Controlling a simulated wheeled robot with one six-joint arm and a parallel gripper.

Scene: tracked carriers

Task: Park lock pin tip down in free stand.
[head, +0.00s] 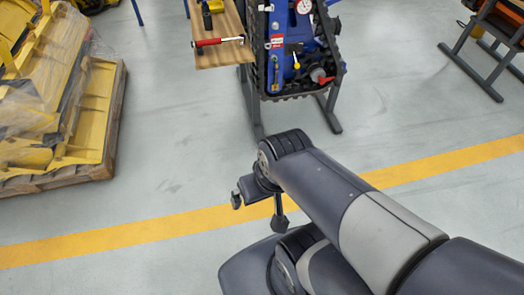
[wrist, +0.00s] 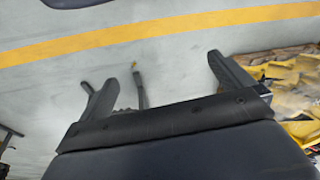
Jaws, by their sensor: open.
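My gripper (head: 258,211) hangs over the grey floor near the yellow line, in front of the blue tracked carrier (head: 298,50). In the wrist view its two fingers (wrist: 162,69) are wide apart with nothing held between them. The carrier stands at the top middle of the head view, with a black track around its side. A small yellow-and-white part (head: 295,54) and a red knob (head: 320,76) show on its side. I cannot tell which part is the lock pin. I cannot make out the free stand either.
A pallet (head: 112,140) with wrapped yellow parts is at left. An orange machine's dark frame (head: 470,65) is at right. The floor between is clear.

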